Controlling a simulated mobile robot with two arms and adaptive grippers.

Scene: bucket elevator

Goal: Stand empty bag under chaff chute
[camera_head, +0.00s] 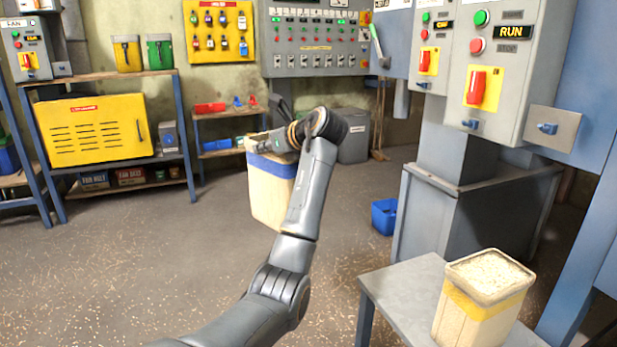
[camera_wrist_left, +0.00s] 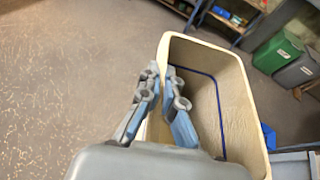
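The empty cream bag with a blue band (camera_head: 268,190) hangs upright above the floor in the head view. In the left wrist view I look into its open top (camera_wrist_left: 215,105), and the inside is empty. My left gripper (camera_wrist_left: 163,88) has one finger on each side of the bag's near wall and is shut on its rim. In the head view my left wrist hides part of the bag's right side. My right gripper is not in view. I cannot pick out the chaff chute.
A full bag with a yellow band (camera_head: 480,305) stands on a grey table (camera_head: 400,285) at the lower right. A grey machine (camera_head: 450,215) with control boxes stands behind it. A blue bin (camera_head: 384,216) is on the floor. Shelves (camera_head: 180,140) line the back left; the left floor is clear.

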